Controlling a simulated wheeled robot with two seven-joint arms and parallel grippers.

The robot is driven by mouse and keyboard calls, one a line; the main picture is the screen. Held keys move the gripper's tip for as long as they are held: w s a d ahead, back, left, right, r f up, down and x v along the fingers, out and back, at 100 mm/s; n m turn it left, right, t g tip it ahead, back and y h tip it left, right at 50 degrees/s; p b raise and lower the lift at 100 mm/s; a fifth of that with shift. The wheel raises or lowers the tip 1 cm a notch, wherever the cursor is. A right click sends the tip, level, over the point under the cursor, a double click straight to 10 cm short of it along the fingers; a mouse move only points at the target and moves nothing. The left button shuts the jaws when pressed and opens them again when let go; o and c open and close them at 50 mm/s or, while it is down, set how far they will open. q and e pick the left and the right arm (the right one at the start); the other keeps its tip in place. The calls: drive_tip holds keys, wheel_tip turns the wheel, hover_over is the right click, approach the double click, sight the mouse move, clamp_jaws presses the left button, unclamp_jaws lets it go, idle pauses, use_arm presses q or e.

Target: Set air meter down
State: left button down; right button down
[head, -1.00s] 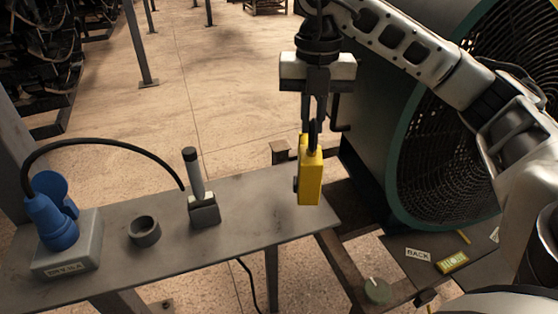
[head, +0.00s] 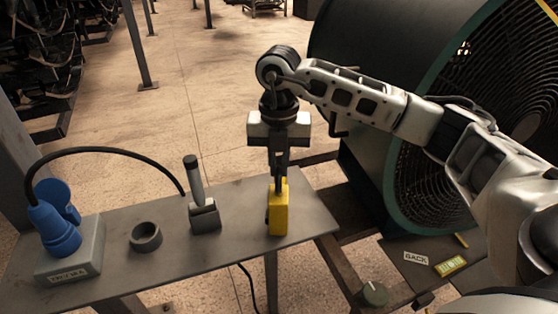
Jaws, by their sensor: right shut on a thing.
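The air meter is a yellow box-shaped device (head: 278,208) at the right part of the grey metal table (head: 240,246). My right gripper (head: 279,172) points down from above and is shut on the top of the meter. The meter is upright, and its lower end appears at or just above the tabletop; I cannot tell whether it touches. My left gripper is not in view.
On the table stand a grey holder with an upright handle (head: 203,212), a dark ring (head: 145,236) and a blue plug (head: 54,222) on a grey box with a black cable. A large green-rimmed fan (head: 400,150) stands at the right.

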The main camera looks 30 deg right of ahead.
drive_tip(key=shift+f, duration=0.1)
drive_tip(key=c, duration=1.9)
unclamp_jaws()
drive_tip(key=shift+f, duration=0.1)
drive_tip(key=o, duration=0.4)
wheel_tip(320, 180, up, 12)
drive_tip(key=shift+r, duration=0.25)
